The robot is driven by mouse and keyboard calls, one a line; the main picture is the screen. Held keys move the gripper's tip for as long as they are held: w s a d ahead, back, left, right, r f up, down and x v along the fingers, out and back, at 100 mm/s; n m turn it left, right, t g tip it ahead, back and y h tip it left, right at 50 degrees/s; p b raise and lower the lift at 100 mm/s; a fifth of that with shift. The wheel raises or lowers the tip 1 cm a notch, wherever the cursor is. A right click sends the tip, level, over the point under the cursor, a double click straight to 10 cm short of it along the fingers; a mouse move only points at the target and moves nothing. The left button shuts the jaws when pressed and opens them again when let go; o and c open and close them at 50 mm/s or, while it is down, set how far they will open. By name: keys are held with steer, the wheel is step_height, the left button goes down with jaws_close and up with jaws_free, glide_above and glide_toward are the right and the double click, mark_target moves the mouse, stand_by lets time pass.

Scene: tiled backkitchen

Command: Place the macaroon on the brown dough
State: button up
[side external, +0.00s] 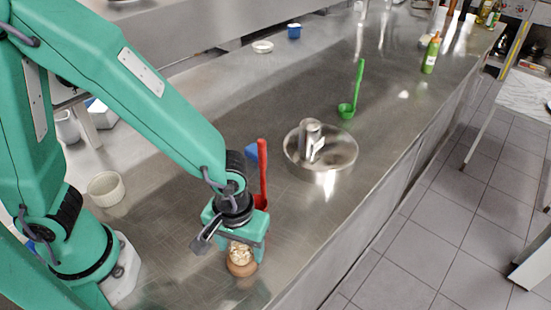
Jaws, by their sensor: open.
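My gripper (240,246) is low over the steel counter, pointing down at the near part of the work area. Its jaws are open and stand around or just above a small stack. The upper piece is a pale golden, lumpy round thing, which looks like the macaroon (239,251). Directly under it is a smooth orange-brown rounded piece, which looks like the brown dough (242,269). The macaroon seems to rest on the dough, upright. The gripper hides part of the macaroon's top and sides, so I cannot tell whether a jaw touches it.
A red utensil (263,172) stands just behind my gripper, beside a blue object (252,153). A steel bowl (336,166) holds a metal cup (310,133). A green ladle (347,110) is farther back. A white ramekin (105,190) is left. The counter's front edge is close on the right.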

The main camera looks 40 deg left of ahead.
mark_target(240, 245)
step_height(240, 245, up, 12)
stand_by(0.7)
steer(key=shift+a, duration=0.1)
stand_by(0.4)
steer(key=a+r+m+t, duration=0.2)
steer(key=a+r, duration=0.2)
steer(key=a, duration=0.6)
steer(key=a+r+m+t, duration=0.2)
steer(key=a+r+t, duration=0.1)
steer(key=a, duration=0.6)
steer(key=shift+s+a+r+m+t, duration=0.3)
steer(key=shift+a+r, duration=0.1)
steer(key=shift+r, duration=0.25)
